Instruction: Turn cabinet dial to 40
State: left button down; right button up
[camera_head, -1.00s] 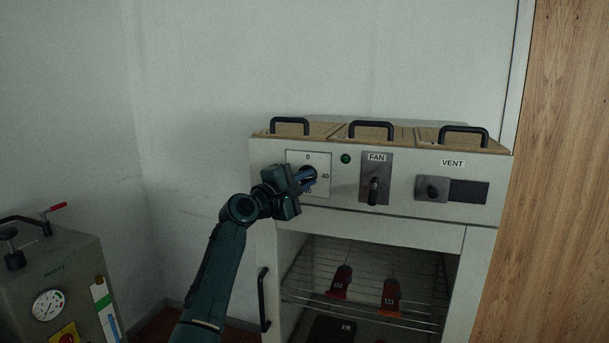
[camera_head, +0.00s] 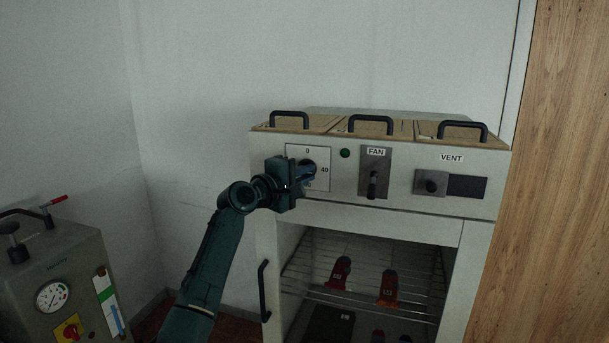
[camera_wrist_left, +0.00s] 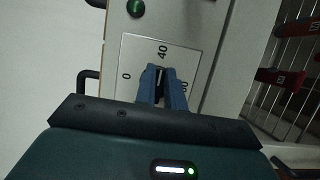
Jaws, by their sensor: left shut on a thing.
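The cabinet dial (camera_head: 309,165) is a dark round knob on a white scale plate (camera_head: 321,153) at the left of the cabinet's front panel. The plate has 0 at the top and 40 at the right; a lower number is partly covered. My left gripper (camera_head: 303,175) is at the dial, with its blue fingers shut on the knob. In the left wrist view the fingers (camera_wrist_left: 162,88) point towards the 40 on the scale plate (camera_wrist_left: 140,52) and hide most of the knob. The exact pointer position cannot be told. My right gripper is not in view.
Handled lids (camera_head: 371,124) lie above. A gauge machine (camera_head: 60,275) stands at lower left.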

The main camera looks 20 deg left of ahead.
pick_arm(q)
jog(key=c, duration=1.5)
grip_release()
jog(key=shift+s, duration=0.1)
jog(key=b+v, duration=0.2)
jog(key=v, duration=1.1)
